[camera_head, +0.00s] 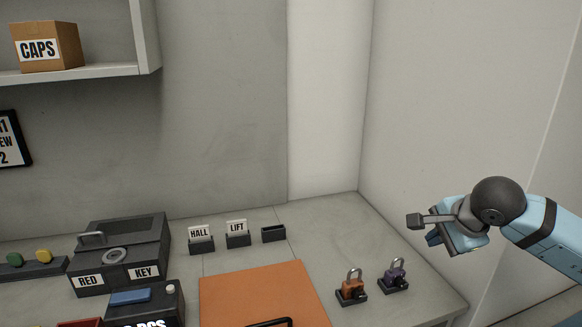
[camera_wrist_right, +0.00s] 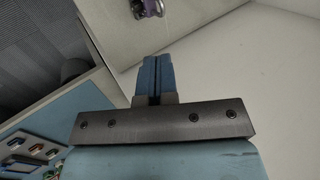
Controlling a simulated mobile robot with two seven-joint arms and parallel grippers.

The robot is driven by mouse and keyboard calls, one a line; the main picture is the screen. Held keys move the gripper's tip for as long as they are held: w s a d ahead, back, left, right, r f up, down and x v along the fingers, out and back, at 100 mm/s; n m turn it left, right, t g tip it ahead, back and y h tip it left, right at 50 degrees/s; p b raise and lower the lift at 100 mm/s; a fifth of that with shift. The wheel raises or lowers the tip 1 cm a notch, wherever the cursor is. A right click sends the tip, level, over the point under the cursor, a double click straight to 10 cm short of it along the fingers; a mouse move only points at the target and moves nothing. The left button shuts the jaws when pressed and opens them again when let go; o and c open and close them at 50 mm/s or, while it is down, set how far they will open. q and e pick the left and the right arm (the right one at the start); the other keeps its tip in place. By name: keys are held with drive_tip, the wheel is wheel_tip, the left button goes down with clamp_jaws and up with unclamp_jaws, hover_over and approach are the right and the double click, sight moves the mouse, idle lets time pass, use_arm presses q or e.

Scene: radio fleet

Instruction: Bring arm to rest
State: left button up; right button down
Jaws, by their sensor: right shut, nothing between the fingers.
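My right gripper (camera_head: 432,238) is in the air at the right of the head view, above and to the right of the two padlocks. In the right wrist view its blue fingers (camera_wrist_right: 154,78) are together with nothing between them. The right arm comes in from the right edge beside the pale wall. My left gripper is not in either view.
An orange padlock (camera_head: 351,288) and a purple padlock (camera_head: 396,275) stand on the counter's right end. An orange mat (camera_head: 258,295), HALL (camera_head: 200,235) and LIFT (camera_head: 237,230) card holders and a dark RED KEY box (camera_head: 122,255) are farther left. A CAPS box (camera_head: 46,46) sits on a shelf.

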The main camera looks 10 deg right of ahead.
drive_tip(key=s+a+f+m+t+y+p, duration=0.2)
drive_tip(key=s+a+m+y+p, duration=0.1)
drive_tip(key=a+m+y, duration=0.6)
drive_tip(key=s+a+f+m+t+y+p, duration=0.2)
drive_tip(key=s+a+m+y+p, duration=0.2)
drive_tip(key=a+m+y, duration=0.55)
wheel_tip(320, 180, down, 11)
drive_tip(key=s+m+t+h+p, duration=0.3)
drive_tip(key=m+t+h, duration=0.3)
drive_tip(key=m+h, duration=1.2)
drive_tip(key=s+f+m+g+y+p, duration=0.1)
drive_tip(key=s+f+m+g+y, duration=0.1)
drive_tip(key=s+f+m+g, duration=0.4)
drive_tip(key=s+a+f+m, duration=0.1)
drive_tip(key=s+f+m, duration=0.3)
drive_tip(key=m, duration=0.5)
drive_tip(key=shift+f, duration=0.9)
